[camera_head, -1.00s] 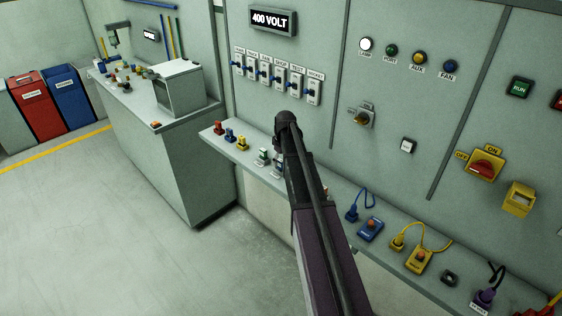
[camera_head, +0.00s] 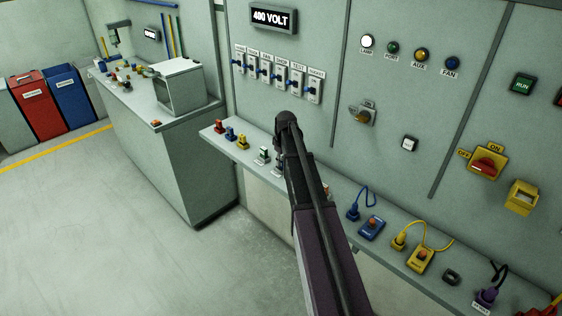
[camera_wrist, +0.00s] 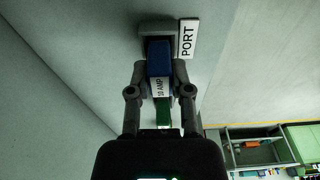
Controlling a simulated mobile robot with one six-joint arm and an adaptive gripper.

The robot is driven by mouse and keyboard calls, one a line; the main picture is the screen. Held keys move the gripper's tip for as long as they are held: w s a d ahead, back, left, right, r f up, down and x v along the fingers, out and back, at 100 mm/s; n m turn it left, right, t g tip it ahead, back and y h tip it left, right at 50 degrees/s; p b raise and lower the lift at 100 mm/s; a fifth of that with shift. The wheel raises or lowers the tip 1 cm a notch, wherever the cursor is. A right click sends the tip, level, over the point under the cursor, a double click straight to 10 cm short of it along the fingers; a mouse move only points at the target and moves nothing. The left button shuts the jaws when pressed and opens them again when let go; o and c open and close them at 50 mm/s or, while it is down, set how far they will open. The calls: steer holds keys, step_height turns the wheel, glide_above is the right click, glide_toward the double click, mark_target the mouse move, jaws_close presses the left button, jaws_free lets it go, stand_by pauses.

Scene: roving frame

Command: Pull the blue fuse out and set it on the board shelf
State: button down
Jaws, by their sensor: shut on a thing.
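In the wrist view a blue fuse (camera_wrist: 158,56) sits between my fingers, its far end against a grey holder (camera_wrist: 158,29). I cannot tell how deep it sits in it. A white PORT label (camera_wrist: 188,38) is beside the holder. My gripper (camera_wrist: 160,84) is shut on the fuse. A white "10 AMP" label (camera_wrist: 157,88) shows between the fingers, with a green piece (camera_wrist: 163,113) below it; I cannot tell if these belong to the fuse. In the head view my arm hides the fuse. The board shelf (camera_head: 215,137) runs along the panel beneath it.
A green piece (camera_head: 264,153) stands near my arm. Blue (camera_head: 371,229) and yellow (camera_head: 420,258) boxes with cables lie to the right.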

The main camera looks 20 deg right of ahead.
mark_target(281, 159)
steer(key=shift+r, duration=0.15)
steer(key=shift+r+p, duration=1)
steer(key=shift+p, duration=0.15)
steer(key=shift+r+p, duration=0.35)
steer(key=shift+r+p, duration=0.65)
steer(key=shift+p, duration=0.05)
steer(key=shift+r, duration=0.15)
steer(key=shift+s, duration=0.1)
